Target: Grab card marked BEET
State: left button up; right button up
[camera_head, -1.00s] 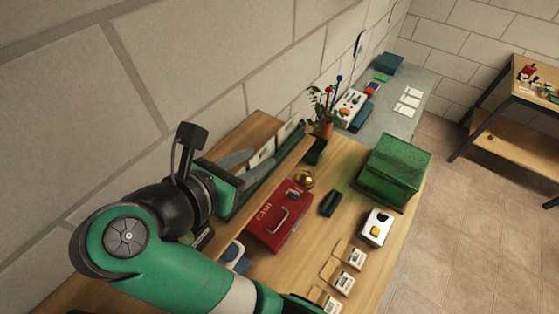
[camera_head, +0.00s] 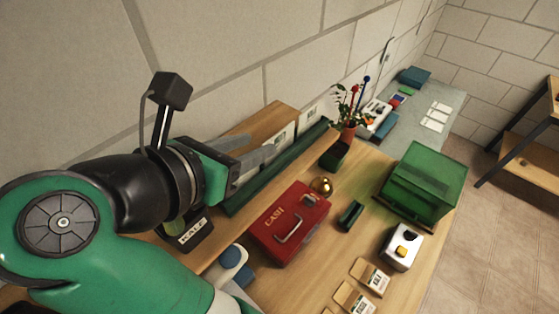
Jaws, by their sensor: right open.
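My right gripper (camera_head: 262,154) is open, its grey fingers pointing right over the long dark green rack (camera_head: 285,163) by the wall. Nothing shows between the fingers. Pale cards stand in or behind the rack: one (camera_head: 282,142) just beyond the fingertips and one (camera_head: 311,121) farther right. Their lettering is too small to read, so I cannot tell which is marked BEET. A white label (camera_head: 193,232) below my wrist seems to read KALE. Part of the rack is hidden behind my gripper. My left gripper is not in view.
A red cash box (camera_head: 289,222) stands in front of the rack, with a gold bell (camera_head: 321,186) beside it. A potted plant (camera_head: 348,128), a green crate (camera_head: 425,184), a white device (camera_head: 402,248) and seed packets (camera_head: 371,276) stand to the right.

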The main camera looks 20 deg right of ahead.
aim_at(278, 133)
jog(key=x, duration=0.2)
jog(key=p+x, duration=0.1)
jog(key=x, duration=0.3)
jog(key=shift+d+r+p, duration=0.2)
jog(key=shift+r+p, duration=0.15)
jog(key=shift+w+d+f, duration=0.15)
jog(key=shift+f, duration=0.05)
grip_shut()
